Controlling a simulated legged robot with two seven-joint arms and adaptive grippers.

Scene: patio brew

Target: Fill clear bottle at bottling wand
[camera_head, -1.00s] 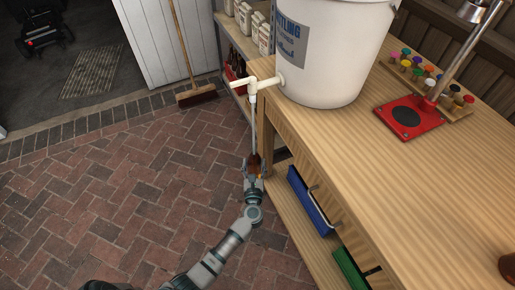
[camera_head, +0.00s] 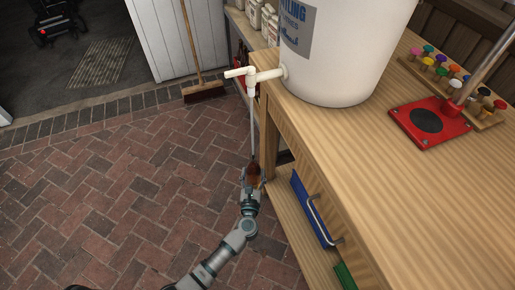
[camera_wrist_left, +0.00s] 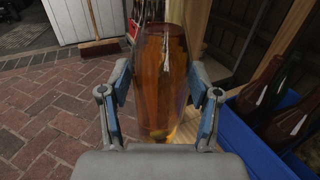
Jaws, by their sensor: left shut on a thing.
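My left gripper (camera_head: 251,187) is shut on a clear bottle (camera_head: 254,171) below the bottling wand (camera_head: 252,130). In the left wrist view, the bottle (camera_wrist_left: 163,80) stands upright between the blue-padded fingers (camera_wrist_left: 160,105), with amber liquid filling most of its visible part. Its top is cut off there. The wand is a thin pale tube hanging from a white spigot (camera_head: 251,78) on a white bucket (camera_head: 345,60). The wand runs down to the bottle; how deep its tip sits inside is not clear. My right gripper is not in view.
The wooden bench (camera_head: 370,155) is close to the right of the bottle, with a red base plate (camera_head: 432,122) and coloured pieces on top. A blue crate (camera_head: 312,208) sits on its lower shelf; dark bottles show in it in the wrist view.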

